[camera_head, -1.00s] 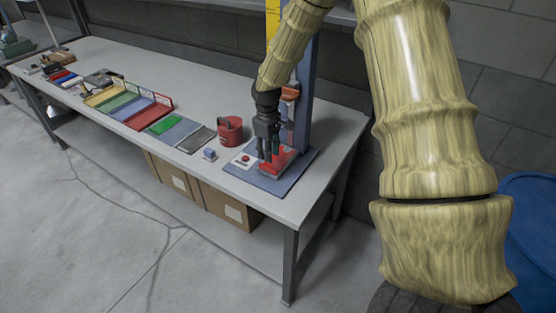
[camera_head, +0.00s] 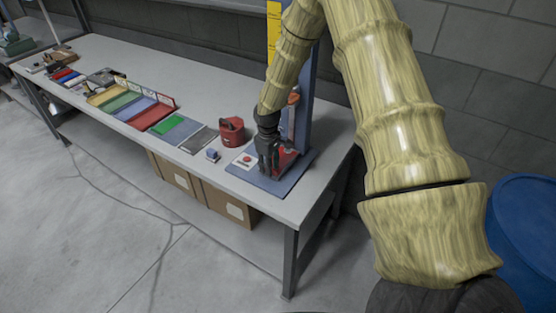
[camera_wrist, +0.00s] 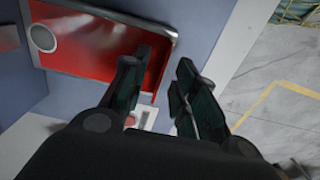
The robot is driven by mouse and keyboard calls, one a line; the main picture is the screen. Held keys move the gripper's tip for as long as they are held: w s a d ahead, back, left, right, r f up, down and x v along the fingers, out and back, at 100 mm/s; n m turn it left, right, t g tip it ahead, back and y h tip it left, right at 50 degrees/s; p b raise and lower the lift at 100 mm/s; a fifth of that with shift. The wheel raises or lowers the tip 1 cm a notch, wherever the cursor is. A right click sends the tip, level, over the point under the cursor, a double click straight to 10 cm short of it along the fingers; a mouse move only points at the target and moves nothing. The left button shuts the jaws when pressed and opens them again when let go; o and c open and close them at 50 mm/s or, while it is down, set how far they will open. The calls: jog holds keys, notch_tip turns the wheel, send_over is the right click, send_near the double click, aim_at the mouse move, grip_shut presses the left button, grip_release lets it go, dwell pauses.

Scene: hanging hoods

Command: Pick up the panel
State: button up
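A red panel (camera_head: 287,159) lies on a blue board (camera_head: 250,178) at the right end of the workbench. In the wrist view, the red panel (camera_wrist: 95,62) has a metal trim along one edge and a round metal ring at its left. My gripper (camera_head: 269,172) is low over the board at the panel's near side. In the wrist view, my gripper (camera_wrist: 165,80) is open, with one finger overlapping the panel's right end and the other beyond that end. The gap between the fingers looks empty. I cannot tell whether a finger touches the panel.
A small white plate with a red button (camera_head: 246,160) sits beside my gripper. A blue post (camera_head: 304,100) rises behind the panel. A red container (camera_head: 231,130), a small blue block (camera_head: 212,155) and coloured trays (camera_head: 130,104) stand left along the bench (camera_head: 300,205).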

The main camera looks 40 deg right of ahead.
jog(key=shift+f, duration=0.35)
jog(key=shift+c, duration=0.4)
grip_shut()
jog(key=shift+r, duration=0.15)
